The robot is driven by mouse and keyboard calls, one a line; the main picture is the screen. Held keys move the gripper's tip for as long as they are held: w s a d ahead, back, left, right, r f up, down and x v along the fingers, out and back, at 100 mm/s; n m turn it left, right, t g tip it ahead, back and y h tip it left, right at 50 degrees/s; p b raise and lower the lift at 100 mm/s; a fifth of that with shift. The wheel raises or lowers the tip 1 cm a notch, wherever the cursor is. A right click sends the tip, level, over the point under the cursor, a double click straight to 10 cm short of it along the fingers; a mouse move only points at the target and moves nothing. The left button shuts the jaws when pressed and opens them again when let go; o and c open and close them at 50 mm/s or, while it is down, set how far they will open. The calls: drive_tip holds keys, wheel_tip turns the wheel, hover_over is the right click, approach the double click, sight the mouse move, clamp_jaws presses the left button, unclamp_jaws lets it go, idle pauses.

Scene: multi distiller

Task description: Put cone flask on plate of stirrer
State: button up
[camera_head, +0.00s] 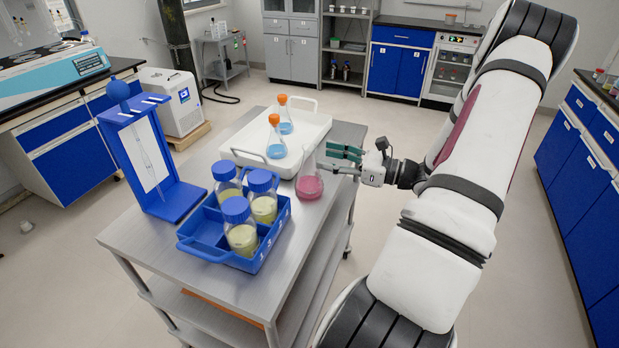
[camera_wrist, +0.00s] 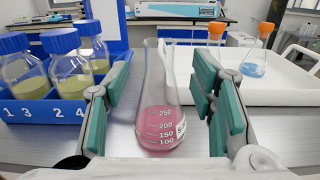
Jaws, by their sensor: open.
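The cone flask (camera_head: 310,186) with pink liquid stands upright on the grey cart top, near its right edge. In the wrist view the flask (camera_wrist: 162,112) is close ahead, between my fingers. My gripper (camera_head: 340,158) is open, just right of the flask and low over the cart. In the wrist view the gripper's green pads (camera_wrist: 162,85) are to the left and right of the flask, with gaps on both sides.
A blue rack (camera_head: 262,258) with blue-capped bottles stands left of the flask. A white tray (camera_head: 240,136) with two orange-stoppered flasks is behind it. A blue stand (camera_head: 172,202) is at the cart's far left. The floor right of the cart looks clear.

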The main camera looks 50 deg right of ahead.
sight(315, 154)
drive_tip(key=shift+x, duration=3)
drive_tip(key=shift+r, duration=0.1)
clamp_jaws()
